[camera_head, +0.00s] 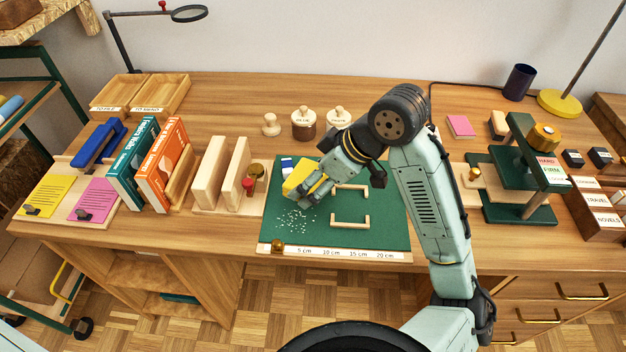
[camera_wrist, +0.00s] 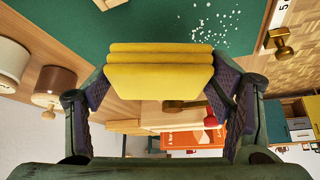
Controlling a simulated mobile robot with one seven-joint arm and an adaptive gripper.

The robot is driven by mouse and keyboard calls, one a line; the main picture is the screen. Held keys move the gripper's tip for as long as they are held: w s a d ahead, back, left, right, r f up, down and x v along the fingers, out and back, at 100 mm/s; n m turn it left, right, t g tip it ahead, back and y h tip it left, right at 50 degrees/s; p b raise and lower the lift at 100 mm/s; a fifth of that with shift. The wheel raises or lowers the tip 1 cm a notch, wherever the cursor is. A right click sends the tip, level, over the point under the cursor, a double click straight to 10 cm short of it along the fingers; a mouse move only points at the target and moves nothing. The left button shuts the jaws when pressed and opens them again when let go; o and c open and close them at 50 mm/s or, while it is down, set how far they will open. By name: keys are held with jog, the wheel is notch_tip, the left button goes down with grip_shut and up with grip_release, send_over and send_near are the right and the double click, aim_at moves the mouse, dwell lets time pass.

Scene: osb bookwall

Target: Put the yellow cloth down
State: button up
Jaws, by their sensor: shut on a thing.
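The yellow cloth (camera_head: 299,178) is a folded, layered pad. In the wrist view the cloth (camera_wrist: 160,72) sits between the two fingers of my gripper (camera_wrist: 160,90), which touch its left and right sides. In the head view my gripper (camera_head: 316,186) is over the left part of the green mat (camera_head: 385,222), with the cloth at its fingertips. The cloth appears to be just above the mat; I cannot tell whether it touches. My gripper hides part of the cloth in the head view.
White crumbs (camera_head: 296,220) lie on the mat near the cloth. Two wooden handles (camera_head: 350,222) lie to the right. A wooden block stand (camera_head: 222,175) with a red-topped piece is left of the mat. Lidded jars (camera_head: 303,125) stand behind. A green press (camera_head: 515,180) stands at the right.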

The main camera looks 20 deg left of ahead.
aim_at(313, 188)
jog(key=shift+w+a+f, duration=0.1)
jog(key=shift+w+a, duration=0.1)
jog(key=shift+w, duration=0.1)
jog(key=shift+f, duration=1.75)
jog(key=shift+f, duration=0.2)
jog(key=o, duration=1.2)
jog(key=shift+o, duration=0.2)
